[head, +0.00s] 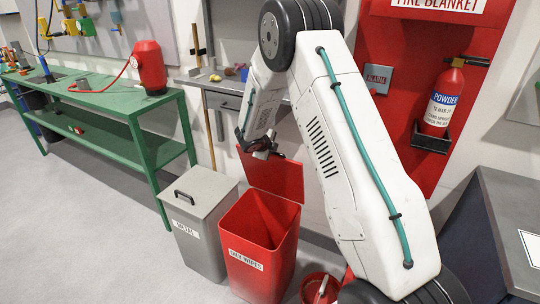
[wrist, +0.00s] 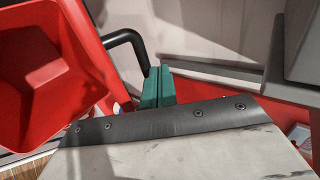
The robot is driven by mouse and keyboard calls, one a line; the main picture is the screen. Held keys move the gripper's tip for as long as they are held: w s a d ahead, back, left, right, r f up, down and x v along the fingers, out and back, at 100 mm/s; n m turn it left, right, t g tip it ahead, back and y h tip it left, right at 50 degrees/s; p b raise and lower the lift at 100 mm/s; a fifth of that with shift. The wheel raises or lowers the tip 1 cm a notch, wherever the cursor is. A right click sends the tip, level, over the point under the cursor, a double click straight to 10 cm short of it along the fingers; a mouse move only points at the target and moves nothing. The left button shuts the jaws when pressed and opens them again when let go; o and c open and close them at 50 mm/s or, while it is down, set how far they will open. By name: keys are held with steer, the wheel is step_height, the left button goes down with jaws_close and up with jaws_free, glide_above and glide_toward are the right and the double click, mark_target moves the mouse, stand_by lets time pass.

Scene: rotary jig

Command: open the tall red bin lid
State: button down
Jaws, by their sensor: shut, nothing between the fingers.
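The tall red bin (head: 238,263), labelled "OILY WIPES", stands on the floor with its top open and its hollow inside showing. Its red lid (head: 272,174) stands upright at the back of the opening. My gripper (head: 266,150) is at the lid's upper edge. In the wrist view, my green fingertips (wrist: 158,72) are together and empty, just beside the black bar handle (wrist: 124,38) on the lid's outer face. Whether they touch it I cannot tell. The red bin's inside (wrist: 42,60) shows at the upper left there.
A grey bin (head: 203,222) labelled "METAL", lid shut, stands close on the left. A green bench (head: 150,145) is further left. A red bucket (head: 318,289) sits at the right. A fire extinguisher (head: 441,100) hangs on a red panel. Floor at the front left is clear.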

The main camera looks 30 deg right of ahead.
steer(key=shift+w+d, duration=0.15)
steer(key=shift+d, duration=0.15)
